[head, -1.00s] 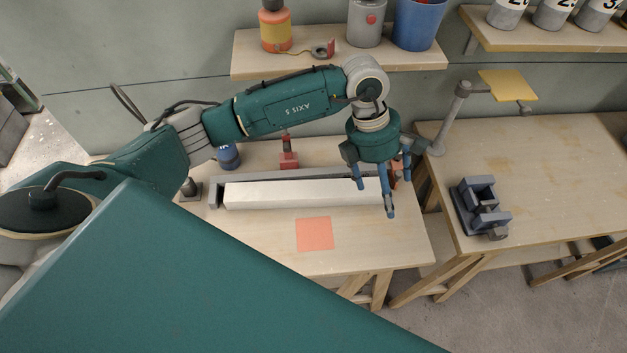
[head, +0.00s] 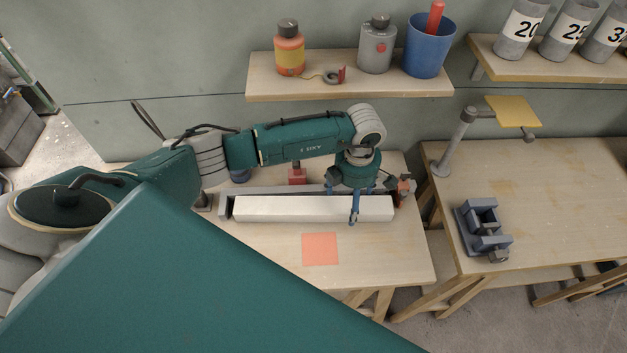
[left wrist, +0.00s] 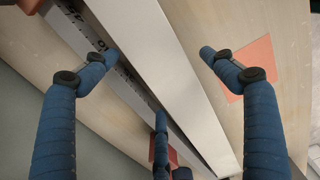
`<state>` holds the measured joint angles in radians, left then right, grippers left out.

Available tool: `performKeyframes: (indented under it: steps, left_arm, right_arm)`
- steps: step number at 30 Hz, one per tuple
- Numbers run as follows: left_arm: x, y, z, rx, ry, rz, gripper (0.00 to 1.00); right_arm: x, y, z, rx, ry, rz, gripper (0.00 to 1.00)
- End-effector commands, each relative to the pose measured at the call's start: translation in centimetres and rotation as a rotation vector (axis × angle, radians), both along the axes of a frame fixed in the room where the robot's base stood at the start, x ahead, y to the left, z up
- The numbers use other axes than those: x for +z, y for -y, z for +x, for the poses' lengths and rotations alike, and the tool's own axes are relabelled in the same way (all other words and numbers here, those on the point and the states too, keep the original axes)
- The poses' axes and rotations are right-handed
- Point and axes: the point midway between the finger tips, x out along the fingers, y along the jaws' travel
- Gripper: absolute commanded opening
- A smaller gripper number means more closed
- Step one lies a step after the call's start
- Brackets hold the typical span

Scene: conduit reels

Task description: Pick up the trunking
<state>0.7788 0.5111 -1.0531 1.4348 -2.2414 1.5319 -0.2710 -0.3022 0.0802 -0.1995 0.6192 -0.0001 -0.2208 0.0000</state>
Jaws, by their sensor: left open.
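The trunking (head: 300,208) is a long white square-section bar lying left to right on the left workbench, against a grey fixture rail (head: 226,204) along its far side. My left gripper (head: 355,206) is over the trunking's right half, pointing down. In the left wrist view the trunking (left wrist: 158,62) runs between the blue fingers of the open gripper (left wrist: 165,75). One finger is on the orange-square side and two are on the rail side. I cannot tell if any finger touches it. My right gripper is not in view.
An orange square (head: 320,249) marks the bench in front of the trunking. A red clamp (head: 297,175) stands behind the rail. A shelf (head: 350,90) with bottles and a blue bucket (head: 428,48) hangs above. A blue-grey vise (head: 483,229) sits on the right bench.

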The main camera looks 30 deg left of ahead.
Motion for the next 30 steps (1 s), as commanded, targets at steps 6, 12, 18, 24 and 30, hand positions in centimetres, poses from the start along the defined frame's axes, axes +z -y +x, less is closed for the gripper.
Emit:
performKeyframes:
  steps: [6, 12, 18, 24, 30]
  left_arm:
    - [-1.25, 0.02, 0.03, -0.001, 0.001, 0.001, 0.84]
    - [-1.25, 0.02, 0.02, -0.001, 0.001, 0.0, 0.74]
    - [-1.23, 0.01, 0.02, -0.001, 0.001, 0.001, 0.35]
    - [-1.14, 0.0, 0.07, -0.001, 0.001, 0.0, 0.21]
    - [-0.83, 0.01, 0.12, 0.0, 0.003, -0.001, 0.21]
  right_arm:
    - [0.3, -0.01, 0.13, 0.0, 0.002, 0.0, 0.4]
    - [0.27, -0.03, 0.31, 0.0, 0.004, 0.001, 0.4]
    - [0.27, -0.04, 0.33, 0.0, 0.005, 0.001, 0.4]
    - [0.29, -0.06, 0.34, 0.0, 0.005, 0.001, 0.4]
    - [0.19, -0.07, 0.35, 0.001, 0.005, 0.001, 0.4]
